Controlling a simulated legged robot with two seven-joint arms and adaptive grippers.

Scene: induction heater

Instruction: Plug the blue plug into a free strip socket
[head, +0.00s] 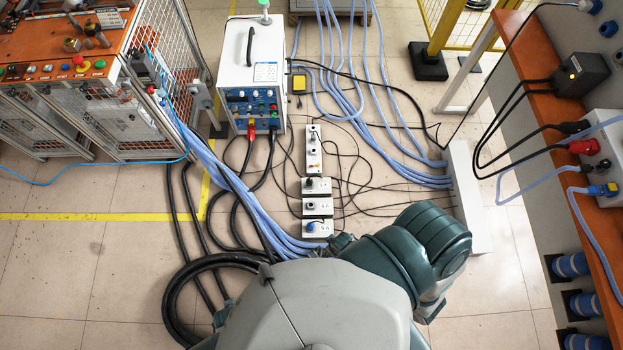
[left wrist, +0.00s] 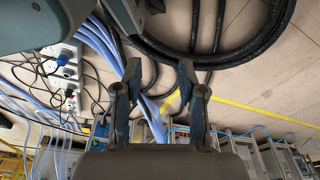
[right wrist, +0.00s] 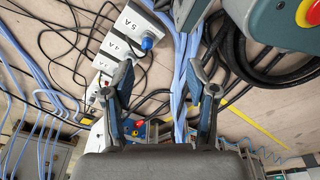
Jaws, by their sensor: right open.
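A blue plug (head: 311,227) sits on the lowest white strip unit (head: 327,229) on the floor; I cannot tell how deep it sits. The plug (right wrist: 147,43) also shows in the right wrist view, left of and beyond my right gripper (right wrist: 161,72), which is open and empty. More strip sockets stand above it: a middle unit (head: 322,207), an upper unit (head: 322,186) and a long strip (head: 314,160). Dark plugs occupy some sockets. My left gripper (left wrist: 158,66) is open and empty over cables. The plug (left wrist: 63,57) lies to its left.
A white power unit (head: 252,70) stands behind the strips. Blue and black cables (head: 240,195) run beside them on the floor. An orange bench (head: 560,100) with plugged devices is at the right. A caged orange machine (head: 60,60) is at the left.

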